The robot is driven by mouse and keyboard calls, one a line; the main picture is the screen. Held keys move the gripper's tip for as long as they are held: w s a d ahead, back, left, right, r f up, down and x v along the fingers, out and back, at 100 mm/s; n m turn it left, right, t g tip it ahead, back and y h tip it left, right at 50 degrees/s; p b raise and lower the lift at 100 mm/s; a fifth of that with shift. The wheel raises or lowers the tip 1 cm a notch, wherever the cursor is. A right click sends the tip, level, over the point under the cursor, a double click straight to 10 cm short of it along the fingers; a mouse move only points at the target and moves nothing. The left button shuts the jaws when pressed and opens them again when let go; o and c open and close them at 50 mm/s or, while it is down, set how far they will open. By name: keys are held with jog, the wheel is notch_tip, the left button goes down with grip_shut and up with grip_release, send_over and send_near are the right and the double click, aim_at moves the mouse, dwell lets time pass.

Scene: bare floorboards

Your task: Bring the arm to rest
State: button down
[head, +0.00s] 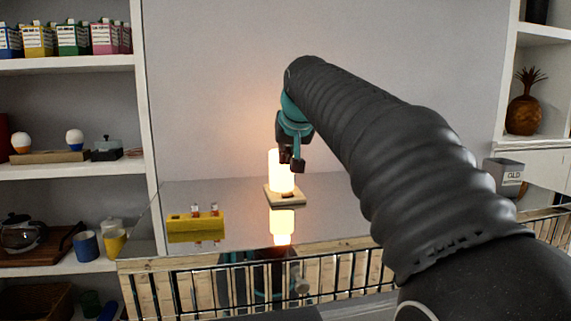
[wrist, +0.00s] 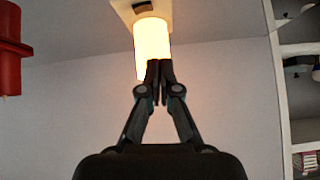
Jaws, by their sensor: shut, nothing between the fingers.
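My arm reaches across the head view from the lower right. My gripper (head: 291,163) hangs at its end, just in front of a glowing white lamp (head: 281,178) and above the glossy surface. In the wrist view my gripper (wrist: 159,68) shows its two fingertips together, with nothing between them. The lamp (wrist: 152,42) shows just beyond the fingertips there; whether they touch it I cannot tell. The lamp stands upright on a pale square base (head: 287,198), and part of it is hidden behind my gripper in the head view.
The lamp stands on a reflective tabletop (head: 340,222) with a yellow block (head: 196,224) to its left. A grey container marked OLD (head: 504,175) is at the right. Shelves (head: 60,170) with cups and boxes line the left. A red object (wrist: 10,50) shows in the wrist view.

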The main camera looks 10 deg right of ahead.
jog(key=shift+v, duration=0.8)
jog(key=shift+s+a, duration=0.1)
jog(key=shift+a, duration=0.05)
jog(key=s+a+f+n+g+p, duration=0.1)
jog(key=s+f+g, duration=0.2)
jog(key=s+f, duration=2.4)
jog(key=s, duration=0.4)
jog(key=shift+s+a+f+p, duration=0.2)
jog(key=shift+s+f+p, duration=0.1)
jog(key=shift+s+f, duration=0.1)
